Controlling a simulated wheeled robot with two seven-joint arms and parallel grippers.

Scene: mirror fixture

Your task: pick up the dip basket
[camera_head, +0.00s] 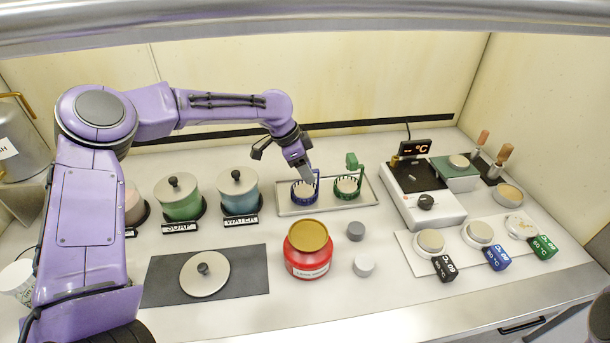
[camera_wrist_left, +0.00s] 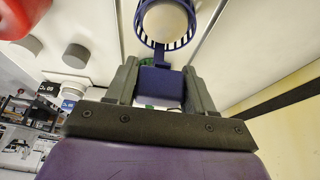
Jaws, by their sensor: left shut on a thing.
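The blue dip basket (camera_head: 305,193) is at the left end of a shallow metal tray (camera_head: 325,207), with a pale disc inside it. My left gripper (camera_head: 305,170) is over it, shut on its upright handle. In the left wrist view the handle's blue tab (camera_wrist_left: 160,86) sits between the two fingers, and the basket's slotted ring (camera_wrist_left: 190,38) extends beyond them. I cannot tell whether the basket touches the tray. A second, green dip basket (camera_head: 347,194) with a green handle stands at the tray's right end. My right gripper does not show.
Soap (camera_head: 180,205) and water (camera_head: 238,195) pots stand left of the tray. A red jar (camera_head: 308,262) and two small grey pucks stand in front. A temperature-display hot plate (camera_head: 426,205) is to the right. A round lid (camera_head: 205,274) lies on a dark mat.

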